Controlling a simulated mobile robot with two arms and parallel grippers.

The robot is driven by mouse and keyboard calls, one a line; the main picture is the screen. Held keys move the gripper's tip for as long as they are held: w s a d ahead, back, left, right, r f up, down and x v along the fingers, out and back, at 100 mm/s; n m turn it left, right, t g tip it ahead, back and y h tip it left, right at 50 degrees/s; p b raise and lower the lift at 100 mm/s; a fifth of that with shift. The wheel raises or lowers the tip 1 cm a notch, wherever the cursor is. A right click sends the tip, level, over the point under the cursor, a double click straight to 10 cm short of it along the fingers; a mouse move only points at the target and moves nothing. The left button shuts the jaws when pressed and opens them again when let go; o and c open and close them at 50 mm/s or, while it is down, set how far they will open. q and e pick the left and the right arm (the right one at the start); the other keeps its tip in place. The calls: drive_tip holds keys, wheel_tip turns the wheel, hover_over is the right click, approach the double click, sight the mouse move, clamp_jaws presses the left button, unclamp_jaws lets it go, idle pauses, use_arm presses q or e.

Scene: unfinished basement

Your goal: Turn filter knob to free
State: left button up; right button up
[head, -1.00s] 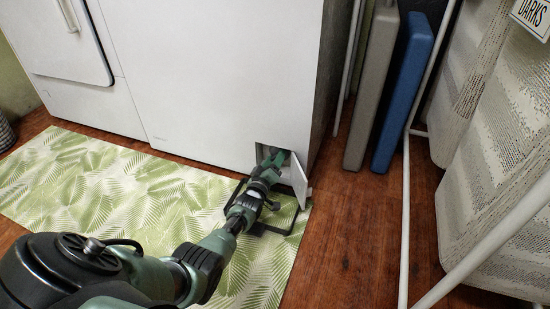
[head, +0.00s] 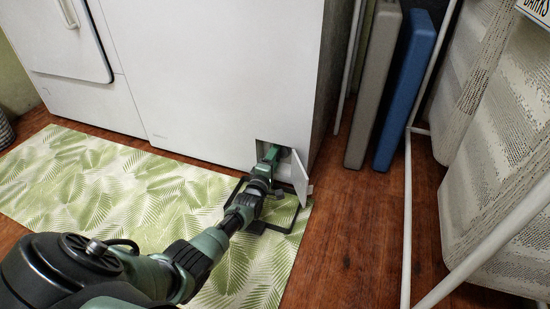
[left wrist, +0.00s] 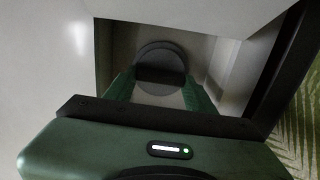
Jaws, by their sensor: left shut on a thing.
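The filter knob (left wrist: 160,52) is a round grey disc with a dark grip bar across it, deep in a square recess low on the white appliance (head: 230,90). My left gripper (head: 270,153) reaches into that recess in the head view and hides the knob there. In the left wrist view its green fingers (left wrist: 160,78) stand on either side of the dark bar, shut on it. The bar looks about level in that view. Any markings around the knob are not readable. My right gripper is not in view.
A small white flap (head: 300,178) hangs open at the recess's right edge, close to my left wrist. A leaf-patterned mat (head: 90,180) covers the floor in front. Grey (head: 373,90) and blue (head: 405,90) panels and a white rack (head: 407,220) stand to the right.

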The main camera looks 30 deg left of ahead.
use_arm(q)
drive_tip(key=shift+n, duration=0.3)
drive_tip(key=o, duration=1.4)
drive_tip(key=p+v, duration=0.5)
drive_tip(key=v, duration=0.3)
drive_tip(key=shift+f, duration=0.1)
